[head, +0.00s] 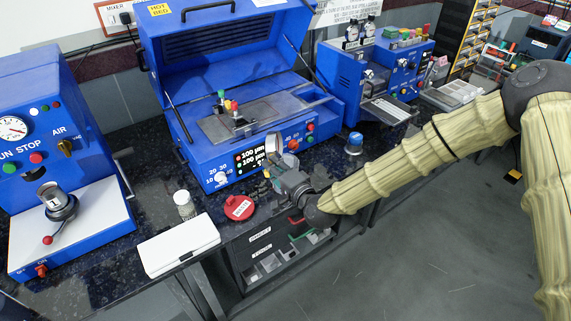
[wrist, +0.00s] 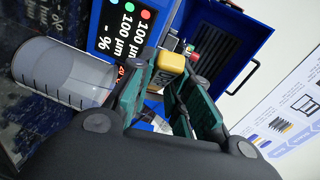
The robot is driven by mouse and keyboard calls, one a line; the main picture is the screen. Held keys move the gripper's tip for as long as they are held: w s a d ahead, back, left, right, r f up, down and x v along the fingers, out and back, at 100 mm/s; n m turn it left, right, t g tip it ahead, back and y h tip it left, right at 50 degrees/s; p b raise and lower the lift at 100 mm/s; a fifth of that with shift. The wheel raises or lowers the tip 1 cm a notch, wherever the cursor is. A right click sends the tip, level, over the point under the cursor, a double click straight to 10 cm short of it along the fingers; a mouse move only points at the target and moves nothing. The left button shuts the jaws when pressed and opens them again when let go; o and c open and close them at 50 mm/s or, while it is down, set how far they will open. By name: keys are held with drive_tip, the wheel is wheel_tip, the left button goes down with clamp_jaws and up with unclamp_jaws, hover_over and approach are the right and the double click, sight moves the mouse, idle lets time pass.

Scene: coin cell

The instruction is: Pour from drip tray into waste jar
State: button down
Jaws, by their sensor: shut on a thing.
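My gripper (head: 272,174) is low over the bench in front of the hot bed machine. It is shut on what seems to be the drip tray (head: 274,145), a small pale grey piece standing tilted above the fingers. In the wrist view my green-padded fingers (wrist: 155,105) hide most of it. A clear jar (wrist: 65,75) with greyish contents, probably the waste jar, stands on the dark bench beside the fingers in the wrist view. A red disc marked as waste (head: 239,207), seemingly its lid, lies on the bench left of my gripper.
The blue hot bed machine (head: 200,150) stands open behind my gripper. A small pale jar (head: 184,203) and a white box (head: 180,245) stand to the left. A blue-topped item (head: 354,144) stands to the right. Open drawers are below the bench edge.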

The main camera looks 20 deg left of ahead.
drive_tip(key=shift+d+m+t+y+b, duration=0.35)
drive_tip(key=shift+m+y+b, duration=0.25)
drive_tip(key=shift+b, duration=1.45)
drive_tip(key=a+r+n+h+p, duration=0.1)
drive_tip(key=p, duration=0.3)
drive_tip(key=shift+s+p, duration=0.1)
drive_tip(key=shift+p, duration=0.25)
drive_tip(key=a+n+g+h+p, duration=0.1)
drive_tip(key=a+p, duration=0.1)
drive_tip(key=p, duration=0.1)
drive_tip(key=shift+a+r+n+h, duration=0.1)
drive_tip(key=shift+r+n+h, duration=0.05)
drive_tip(key=shift+n+h, duration=0.25)
drive_tip(key=shift+p, duration=0.45)
